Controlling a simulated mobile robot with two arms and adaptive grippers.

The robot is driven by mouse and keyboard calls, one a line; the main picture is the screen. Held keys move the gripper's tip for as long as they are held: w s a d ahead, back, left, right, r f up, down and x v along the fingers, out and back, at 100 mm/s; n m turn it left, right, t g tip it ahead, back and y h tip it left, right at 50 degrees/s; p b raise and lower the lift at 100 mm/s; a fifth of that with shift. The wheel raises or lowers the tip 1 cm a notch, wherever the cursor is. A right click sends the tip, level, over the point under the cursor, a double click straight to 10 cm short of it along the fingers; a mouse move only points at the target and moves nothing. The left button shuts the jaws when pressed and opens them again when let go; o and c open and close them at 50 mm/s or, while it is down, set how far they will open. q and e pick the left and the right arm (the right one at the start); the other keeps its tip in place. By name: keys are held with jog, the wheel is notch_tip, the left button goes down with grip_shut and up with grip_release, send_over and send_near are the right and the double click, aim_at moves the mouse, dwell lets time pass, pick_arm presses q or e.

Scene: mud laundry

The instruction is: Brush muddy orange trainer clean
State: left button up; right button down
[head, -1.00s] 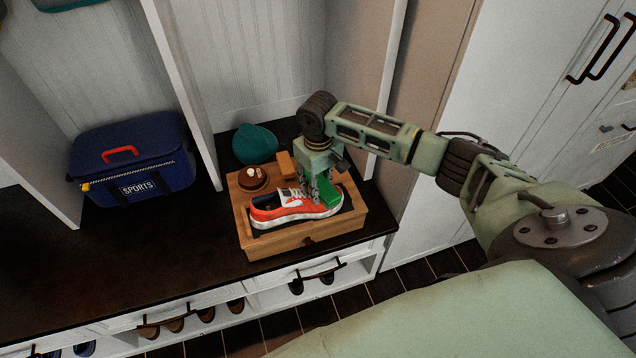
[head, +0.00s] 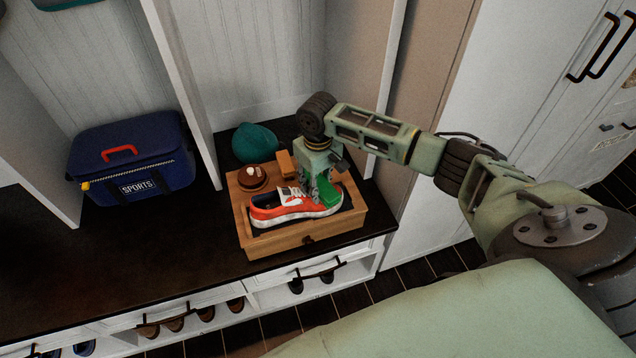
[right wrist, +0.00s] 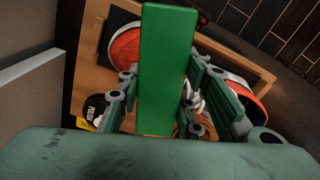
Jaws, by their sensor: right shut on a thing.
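The orange trainer (head: 287,208) with a white sole lies on the wooden box (head: 282,240) on the dark bench. My right gripper (head: 322,188) is shut on a green brush (head: 328,192) over the trainer's right part, at or just above its upper. In the right wrist view the green brush (right wrist: 163,70) sits between the fingers and hides the middle of the trainer (right wrist: 126,48). Contact between the brush bristles and the trainer is hidden. No mud can be made out on the visible surfaces. My left gripper is not in view.
A round brown brush (head: 252,180) and a small orange-brown block (head: 286,163) sit at the back of the box. A teal cap (head: 256,142) lies behind it. A blue sports bag (head: 132,165) stands left, past a white divider. The bench between is clear.

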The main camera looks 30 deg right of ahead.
jog(key=shift+w+d+b, duration=0.2)
jog(key=shift+w+d, duration=0.15)
jog(key=shift+w, duration=0.45)
jog(key=shift+w+d+b, duration=0.2)
jog(key=shift+w+d, duration=0.1)
jog(key=shift+w, duration=0.5)
jog(key=shift+f, duration=0.15)
jog(key=s+p, duration=0.2)
jog(key=p, duration=0.2)
jog(key=shift+s+a, duration=0.1)
jog(key=shift+s, duration=0.15)
jog(key=shift+s+a+p, duration=0.1)
jog(key=shift+s+p, duration=0.55)
jog(key=shift+p, duration=0.1)
jog(key=shift+w+d+f+b, duration=0.15)
jog(key=shift+w+b, duration=0.3)
jog(key=shift+w, duration=0.25)
jog(key=shift+w+d+r+b, duration=0.1)
jog(key=shift+w+b, duration=0.35)
jog(key=shift+w, duration=0.2)
jog(key=shift+w+d, duration=0.15)
jog(key=shift+w, duration=0.35)
